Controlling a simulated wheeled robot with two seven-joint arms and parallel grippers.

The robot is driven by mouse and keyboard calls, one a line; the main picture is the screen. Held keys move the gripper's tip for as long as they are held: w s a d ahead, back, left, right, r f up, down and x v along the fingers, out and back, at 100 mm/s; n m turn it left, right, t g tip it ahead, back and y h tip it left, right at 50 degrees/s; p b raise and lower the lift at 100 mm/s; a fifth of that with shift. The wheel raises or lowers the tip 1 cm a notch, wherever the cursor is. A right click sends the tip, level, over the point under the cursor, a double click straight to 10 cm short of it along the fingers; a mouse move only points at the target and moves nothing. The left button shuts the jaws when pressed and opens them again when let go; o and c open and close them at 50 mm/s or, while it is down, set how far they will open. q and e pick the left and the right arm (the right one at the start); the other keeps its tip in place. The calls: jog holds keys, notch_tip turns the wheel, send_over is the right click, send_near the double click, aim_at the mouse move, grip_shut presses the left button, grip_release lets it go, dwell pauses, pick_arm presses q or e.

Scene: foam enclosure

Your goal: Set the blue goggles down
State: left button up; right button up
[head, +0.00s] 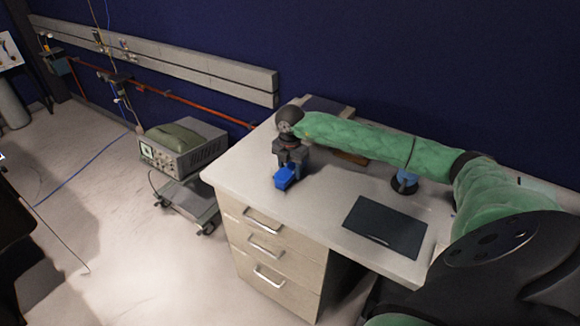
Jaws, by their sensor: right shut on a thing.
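The blue goggles (284,180) show as a small blue shape at the left part of the white desk (318,205). My right gripper (288,166) points down from the end of my green-sleeved right arm and is shut on them. The gripper hides their upper part. I cannot tell whether they touch the desk top or hang just above it. My left gripper is not in view.
A dark flat panel (385,227) lies on the desk to the right. A blue and black object (404,181) stands behind it, below my arm. A grey instrument (181,148) on a cart stands left of the desk. Bare desk surrounds the goggles.

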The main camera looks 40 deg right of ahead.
aim_at(290, 168)
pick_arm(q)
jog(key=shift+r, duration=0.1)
pick_arm(e)
jog(key=shift+f, duration=0.15)
jog(key=o, duration=1)
jog(key=shift+c, duration=0.2)
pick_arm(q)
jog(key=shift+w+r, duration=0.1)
pick_arm(e)
jog(key=shift+r, duration=0.35)
jog(key=shift+r+b, duration=0.65)
jog(key=shift+r, duration=0.15)
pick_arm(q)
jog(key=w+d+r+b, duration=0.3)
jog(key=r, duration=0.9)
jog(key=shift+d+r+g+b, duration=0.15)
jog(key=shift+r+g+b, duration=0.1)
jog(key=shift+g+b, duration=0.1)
pick_arm(e)
notch_tip(290, 168, up, 10)
